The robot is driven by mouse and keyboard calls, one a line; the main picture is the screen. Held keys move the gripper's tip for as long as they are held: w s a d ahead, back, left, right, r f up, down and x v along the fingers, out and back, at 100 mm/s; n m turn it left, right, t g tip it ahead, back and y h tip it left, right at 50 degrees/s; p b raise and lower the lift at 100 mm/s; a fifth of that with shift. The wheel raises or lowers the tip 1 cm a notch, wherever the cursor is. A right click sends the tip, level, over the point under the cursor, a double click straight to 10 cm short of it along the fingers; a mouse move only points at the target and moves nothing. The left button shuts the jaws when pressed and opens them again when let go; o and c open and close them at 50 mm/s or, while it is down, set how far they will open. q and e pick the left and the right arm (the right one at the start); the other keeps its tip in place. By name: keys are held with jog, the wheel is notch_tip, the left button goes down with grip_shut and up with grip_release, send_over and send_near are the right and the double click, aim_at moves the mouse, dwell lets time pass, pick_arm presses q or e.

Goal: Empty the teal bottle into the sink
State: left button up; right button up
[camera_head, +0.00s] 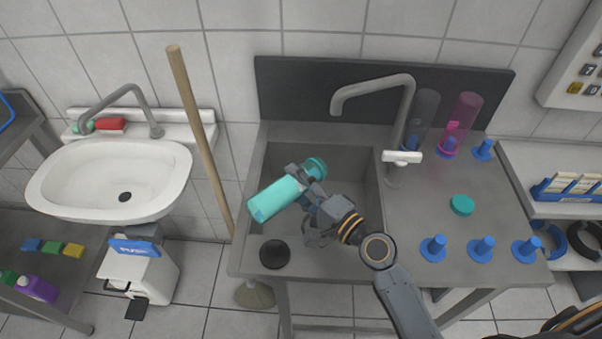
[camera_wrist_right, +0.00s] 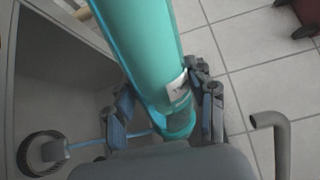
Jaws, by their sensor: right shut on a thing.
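The teal bottle (camera_head: 274,199) is in my right gripper (camera_head: 304,186), above the sink basin (camera_head: 345,165). It lies tilted, its wide body toward the lower left and a narrower ringed end toward the upper right. In the right wrist view the bottle (camera_wrist_right: 145,50) runs between the fingers of the right gripper (camera_wrist_right: 165,100), which are shut on it; a small label shows beside one finger. I cannot tell whether liquid is leaving it. A teal cap (camera_head: 462,205) lies on the counter right of the basin. My left gripper is not in view.
A grey faucet (camera_head: 408,110) with a white handle stands at the basin's right rear. Blue pegs (camera_head: 480,248) and two tall cylinders (camera_head: 464,115) stand on the right counter. A dark round piece (camera_head: 274,254) sits on the front rim. A wooden pole (camera_head: 200,135) leans left of the sink.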

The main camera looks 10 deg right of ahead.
aim_at(322, 162)
jog(key=r+m+p, duration=0.2)
jog(key=m, duration=0.1)
jog(key=shift+w+d+r+p, duration=0.15)
jog(key=shift+d+p, duration=0.1)
jog(key=shift+p, duration=0.15)
jog(key=shift+r+m+p, duration=0.4)
jog(key=shift+m+p, duration=0.4)
jog(key=shift+m, duration=0.2)
jog(key=shift+d, duration=0.15)
